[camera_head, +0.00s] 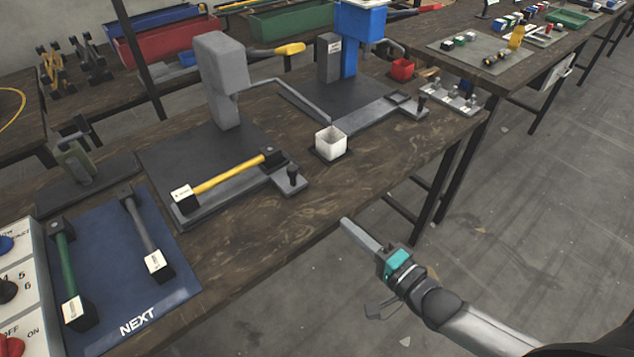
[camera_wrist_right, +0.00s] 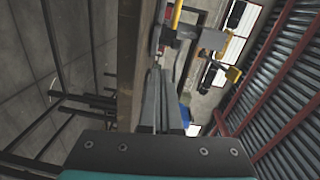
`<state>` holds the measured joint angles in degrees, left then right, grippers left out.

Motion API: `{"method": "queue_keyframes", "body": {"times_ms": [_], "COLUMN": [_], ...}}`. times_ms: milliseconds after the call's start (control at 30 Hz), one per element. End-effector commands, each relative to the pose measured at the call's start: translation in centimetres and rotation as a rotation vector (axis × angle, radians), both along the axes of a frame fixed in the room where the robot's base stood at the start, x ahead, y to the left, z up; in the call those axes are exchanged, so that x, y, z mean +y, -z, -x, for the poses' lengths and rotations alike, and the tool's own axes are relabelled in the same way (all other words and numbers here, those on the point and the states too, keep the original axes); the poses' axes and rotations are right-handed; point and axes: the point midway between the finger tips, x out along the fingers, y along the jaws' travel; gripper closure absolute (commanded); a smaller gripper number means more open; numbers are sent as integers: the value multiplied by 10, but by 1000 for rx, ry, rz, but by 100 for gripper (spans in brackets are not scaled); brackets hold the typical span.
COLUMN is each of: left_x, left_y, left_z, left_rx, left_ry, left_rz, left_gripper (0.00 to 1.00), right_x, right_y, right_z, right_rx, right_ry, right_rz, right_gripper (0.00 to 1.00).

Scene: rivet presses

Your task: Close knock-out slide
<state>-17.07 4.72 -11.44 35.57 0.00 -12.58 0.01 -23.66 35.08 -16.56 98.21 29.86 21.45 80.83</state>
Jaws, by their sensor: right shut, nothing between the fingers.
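A grey press (camera_head: 222,75) stands on a dark base plate on the wooden bench. At its front lies a flat grey slide (camera_head: 240,196) with a black knob (camera_head: 291,175) at its right end. A tool with a yellow handle (camera_head: 228,174) lies along this slide. A second grey slide (camera_head: 378,116) with a black knob (camera_head: 421,102) belongs to the blue press (camera_head: 350,45). I cannot tell which slide is the knock-out slide. My right gripper (camera_head: 347,222) is shut and empty, off the bench's front edge, apart from both slides. Its fingers also show in the wrist view (camera_wrist_right: 158,80). My left gripper is not in view.
A blue mat (camera_head: 150,280) with green- and grey-handled tools lies at left, beside a button panel (camera_head: 18,285). A small red box (camera_head: 402,69) stands at the back right. Open floor lies right of the bench.

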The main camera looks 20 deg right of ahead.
Motion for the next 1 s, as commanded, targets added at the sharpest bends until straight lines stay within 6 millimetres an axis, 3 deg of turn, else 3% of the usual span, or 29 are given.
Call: {"method": "queue_keyframes", "body": {"times_ms": [100, 333, 667, 1000], "left_x": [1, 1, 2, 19], "left_y": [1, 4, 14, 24], "left_z": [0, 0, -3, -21], "left_rx": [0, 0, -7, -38], "left_ry": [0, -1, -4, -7], "left_rz": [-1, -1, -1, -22], "left_gripper": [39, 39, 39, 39], "right_x": [7, 13, 31, 49], "right_y": [-21, -26, -25, -24], "right_z": [-1, -16, -67, -115], "right_rx": [-25, -33, -34, -31], "right_ry": [-19, -21, -20, -21], "right_rz": [-88, -112, -110, -108], "right_gripper": [100, 100, 100, 100]}}
